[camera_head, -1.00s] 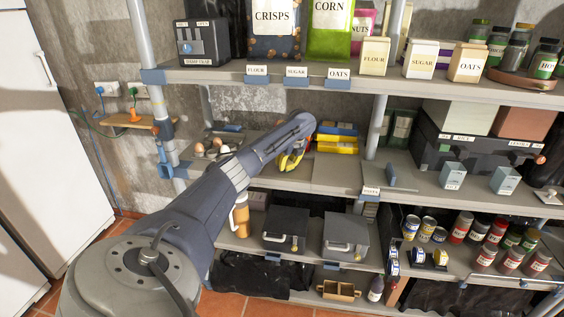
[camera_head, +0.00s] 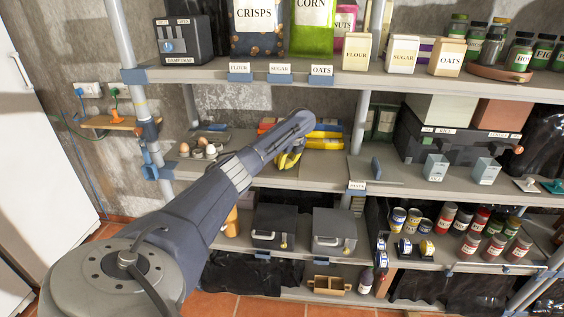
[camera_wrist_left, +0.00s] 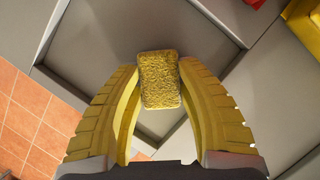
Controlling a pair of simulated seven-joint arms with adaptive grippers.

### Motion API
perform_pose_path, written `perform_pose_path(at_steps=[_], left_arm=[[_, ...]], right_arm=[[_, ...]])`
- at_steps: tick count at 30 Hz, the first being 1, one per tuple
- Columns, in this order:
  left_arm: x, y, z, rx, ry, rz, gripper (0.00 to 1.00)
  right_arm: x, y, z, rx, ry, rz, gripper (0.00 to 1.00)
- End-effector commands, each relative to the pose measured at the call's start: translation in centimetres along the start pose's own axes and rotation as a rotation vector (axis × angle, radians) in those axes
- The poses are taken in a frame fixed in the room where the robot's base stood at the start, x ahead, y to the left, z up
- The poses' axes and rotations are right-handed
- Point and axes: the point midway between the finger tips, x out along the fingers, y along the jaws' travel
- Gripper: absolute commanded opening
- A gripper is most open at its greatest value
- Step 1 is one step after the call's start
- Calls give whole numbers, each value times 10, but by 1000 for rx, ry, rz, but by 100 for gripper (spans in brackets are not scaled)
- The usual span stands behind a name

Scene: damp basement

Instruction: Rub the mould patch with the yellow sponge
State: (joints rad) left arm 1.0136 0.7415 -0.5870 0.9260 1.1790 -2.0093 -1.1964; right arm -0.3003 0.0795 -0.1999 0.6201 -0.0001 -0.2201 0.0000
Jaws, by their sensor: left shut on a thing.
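My left gripper (camera_head: 288,160) has yellow fingers and reaches over the middle shelf, left of its centre. In the left wrist view the gripper (camera_wrist_left: 160,90) is shut on the yellow sponge (camera_wrist_left: 160,75), a small rough block held upright between the fingertips. Grey shelf boards lie below and beyond it. In the head view the arm and fingers hide the sponge. My right gripper is not in view.
Eggs (camera_head: 198,150) stand left of my arm on the middle shelf. Yellow and blue boxes (camera_head: 325,135) stand just behind the gripper. The upper shelf edge (camera_head: 280,78) overhangs. A grey board (camera_head: 322,170) right of the gripper is bare.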

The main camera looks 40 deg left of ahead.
Motion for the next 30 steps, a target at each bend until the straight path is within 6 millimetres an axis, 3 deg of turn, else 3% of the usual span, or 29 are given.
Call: perform_pose_path(at_steps=[30], left_arm=[[14,36,30,-1,-1,2,10]], right_arm=[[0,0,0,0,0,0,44]])
